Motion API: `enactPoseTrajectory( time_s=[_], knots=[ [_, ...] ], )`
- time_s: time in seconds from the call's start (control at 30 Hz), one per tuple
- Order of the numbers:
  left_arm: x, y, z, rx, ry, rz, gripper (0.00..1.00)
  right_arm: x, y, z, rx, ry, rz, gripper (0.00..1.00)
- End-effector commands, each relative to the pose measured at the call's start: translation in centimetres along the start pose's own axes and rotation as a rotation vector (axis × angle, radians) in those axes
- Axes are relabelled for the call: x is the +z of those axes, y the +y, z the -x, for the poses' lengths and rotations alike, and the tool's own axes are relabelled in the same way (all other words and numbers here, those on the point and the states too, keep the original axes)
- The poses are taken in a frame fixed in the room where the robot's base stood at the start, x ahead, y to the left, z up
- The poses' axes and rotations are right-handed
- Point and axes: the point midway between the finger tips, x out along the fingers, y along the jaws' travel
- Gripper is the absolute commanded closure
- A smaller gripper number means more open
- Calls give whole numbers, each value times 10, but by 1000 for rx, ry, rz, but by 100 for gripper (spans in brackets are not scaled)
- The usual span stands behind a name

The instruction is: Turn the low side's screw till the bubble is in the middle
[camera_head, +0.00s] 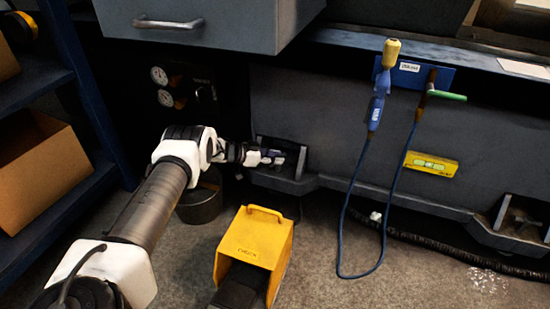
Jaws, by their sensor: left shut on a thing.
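A yellow spirit level (443,167) sits on the front of the grey machine base, with a small green vial in its middle. The bubble is too small to place surely. A levelling foot bracket (274,181) stands at the base's left end, and another foot bracket (518,218) with its screw stands at the right end. My left gripper (276,157) reaches in from the left and is shut at the left foot. Its fingers hide most of the screw there. My right gripper is out of view.
A yellow pedal guard (262,228) stands on the floor in front of the left foot. A dark bucket (200,207) is under my left arm. Blue hoses (346,215) hang from a blue holder (408,76) between the feet. Blue shelving (75,75) with cardboard boxes (40,170) is at left.

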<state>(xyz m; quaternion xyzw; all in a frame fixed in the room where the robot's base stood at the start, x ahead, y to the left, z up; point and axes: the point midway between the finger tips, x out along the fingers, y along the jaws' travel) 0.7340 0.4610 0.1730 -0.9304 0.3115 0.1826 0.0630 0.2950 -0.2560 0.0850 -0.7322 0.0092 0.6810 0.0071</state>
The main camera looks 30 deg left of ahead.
Motion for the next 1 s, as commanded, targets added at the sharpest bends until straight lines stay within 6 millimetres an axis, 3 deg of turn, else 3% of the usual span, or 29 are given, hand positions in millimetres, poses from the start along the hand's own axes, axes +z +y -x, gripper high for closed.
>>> enactPoseTrajectory(
  time_s=[0.07, 0.1, 0.2, 0.23, 0.63, 1.0],
  knots=[
    [8, 8, -3, 18, -11, 6, 100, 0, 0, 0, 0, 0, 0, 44],
    [8, 8, -3, 19, -10, 6, 67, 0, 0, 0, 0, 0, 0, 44],
    [7, 7, -2, 17, -10, 5, 31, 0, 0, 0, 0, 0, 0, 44],
    [7, 7, -2, 16, -10, 4, 27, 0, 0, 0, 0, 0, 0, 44],
    [-1, 4, 0, -19, -4, 14, 27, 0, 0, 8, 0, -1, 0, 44],
    [-6, 9, 1, -331, -8, 143, 27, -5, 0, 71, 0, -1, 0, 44]
  ],
)
